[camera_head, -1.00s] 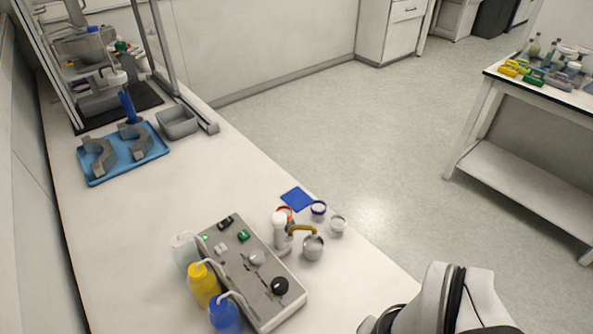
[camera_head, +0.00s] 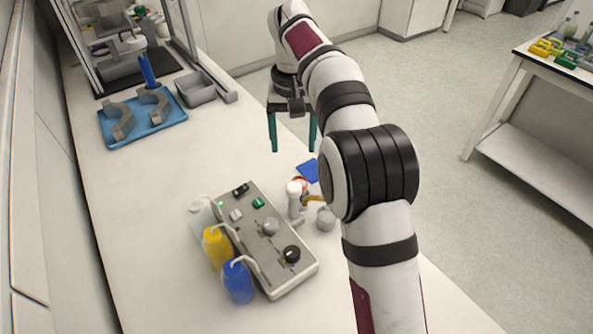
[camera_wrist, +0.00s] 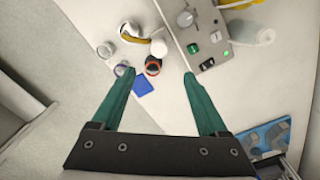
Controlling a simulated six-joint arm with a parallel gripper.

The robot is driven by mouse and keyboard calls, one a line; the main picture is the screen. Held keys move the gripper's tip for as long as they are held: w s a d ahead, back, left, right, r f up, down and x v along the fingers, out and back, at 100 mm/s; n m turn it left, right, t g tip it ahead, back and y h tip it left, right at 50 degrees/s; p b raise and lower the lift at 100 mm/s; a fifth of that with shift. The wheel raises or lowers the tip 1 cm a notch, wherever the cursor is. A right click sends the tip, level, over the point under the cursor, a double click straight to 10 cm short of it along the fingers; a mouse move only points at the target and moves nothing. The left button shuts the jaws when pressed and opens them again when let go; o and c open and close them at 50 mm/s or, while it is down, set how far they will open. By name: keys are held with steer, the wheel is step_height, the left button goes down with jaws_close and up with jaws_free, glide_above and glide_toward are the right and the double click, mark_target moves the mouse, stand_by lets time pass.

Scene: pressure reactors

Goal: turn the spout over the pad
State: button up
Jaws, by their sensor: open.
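The spout (camera_head: 312,199) is a curved yellow tube on a white-capped post (camera_head: 293,190), beside the control box. My arm partly hides its outer end in the head view. In the wrist view the spout (camera_wrist: 132,39) points left from the white cap (camera_wrist: 158,47), toward a metal cup (camera_wrist: 130,27). The pad (camera_head: 308,171) is a flat blue square at the bench edge; it also shows in the wrist view (camera_wrist: 143,86), clear of the spout. My gripper (camera_head: 293,149) has green fingers, open and empty, above the bench beyond the pad. In the wrist view its fingertips (camera_wrist: 159,75) point toward the post.
The grey control box (camera_head: 265,240) has several knobs. A yellow bottle (camera_head: 216,249), a blue bottle (camera_head: 238,282) and a whitish bottle stand along its left side. An orange-rimmed cup (camera_wrist: 153,65) sits between post and pad. A blue tray (camera_head: 140,117) lies farther back; the bench between is clear.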

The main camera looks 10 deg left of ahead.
mark_target(294, 186)
step_height(294, 186, down, 13)
steer(key=shift+f, duration=0.1)
jaws_close()
stand_by(0.4)
stand_by(1.0)
